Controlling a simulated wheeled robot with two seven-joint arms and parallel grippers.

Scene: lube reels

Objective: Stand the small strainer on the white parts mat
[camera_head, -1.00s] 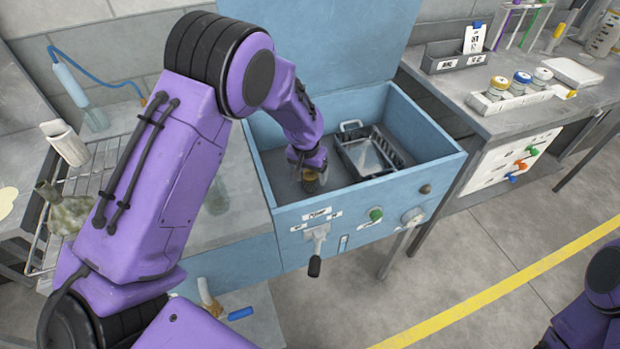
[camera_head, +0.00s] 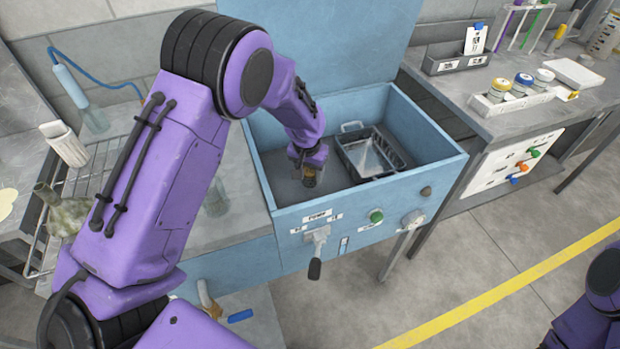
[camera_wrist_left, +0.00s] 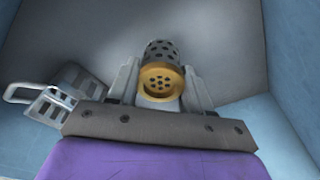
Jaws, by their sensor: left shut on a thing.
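My left gripper (camera_head: 308,168) is inside the blue open tank, left of the tray in it, and is shut on the small strainer (camera_head: 309,181). In the left wrist view the strainer (camera_wrist_left: 162,72) is a dark perforated cylinder with a brass-coloured end, held between the two grey jaws of my left gripper (camera_wrist_left: 160,88). Whether it touches the tank floor I cannot tell. A flat white pad (camera_head: 575,72) lies on the right bench; I cannot tell whether it is the parts mat. My right gripper is out of view.
The blue tank (camera_head: 440,175) has high walls around the gripper. A dark tray with a handle (camera_head: 375,152) stands in it; it also shows in the left wrist view (camera_wrist_left: 62,92). On the right bench, a white rack (camera_head: 512,100) holds several capped jars. A wire rack stands on the left bench.

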